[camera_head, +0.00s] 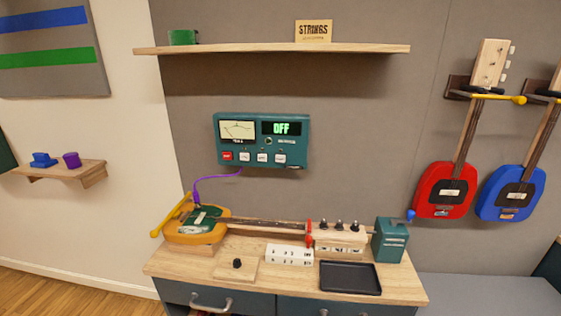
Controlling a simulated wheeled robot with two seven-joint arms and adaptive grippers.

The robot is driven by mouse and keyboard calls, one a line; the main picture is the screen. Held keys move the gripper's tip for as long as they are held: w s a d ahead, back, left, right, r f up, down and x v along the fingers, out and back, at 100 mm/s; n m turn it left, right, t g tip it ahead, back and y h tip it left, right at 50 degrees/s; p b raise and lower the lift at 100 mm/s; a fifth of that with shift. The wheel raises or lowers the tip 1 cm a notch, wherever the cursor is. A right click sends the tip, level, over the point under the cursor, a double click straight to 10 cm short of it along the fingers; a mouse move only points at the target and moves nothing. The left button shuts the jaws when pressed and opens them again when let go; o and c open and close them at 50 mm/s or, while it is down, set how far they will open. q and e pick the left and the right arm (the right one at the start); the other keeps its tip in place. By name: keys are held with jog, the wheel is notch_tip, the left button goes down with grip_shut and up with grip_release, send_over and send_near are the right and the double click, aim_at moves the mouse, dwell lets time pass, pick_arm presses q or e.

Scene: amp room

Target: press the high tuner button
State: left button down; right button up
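A teal tuner box (292,174) hangs on the grey wall above the bench. It has a needle dial (237,130) at the left and a dark display (281,128) at the right that reads "OFF" in green. Along its lower edge are a red button (227,156) and three white buttons: a left one (244,157), a middle one (262,157) and a right one (279,158). Their labels are too small to read, so I cannot tell which is the high one. Neither of my grippers shows in the head view.
A wooden bench (160,268) below holds an orange instrument (185,233), a teal block (389,240) and a black tray (350,277). A purple cable (208,180) runs up to the tuner. A shelf (270,49) juts out above. The space before the tuner is clear.

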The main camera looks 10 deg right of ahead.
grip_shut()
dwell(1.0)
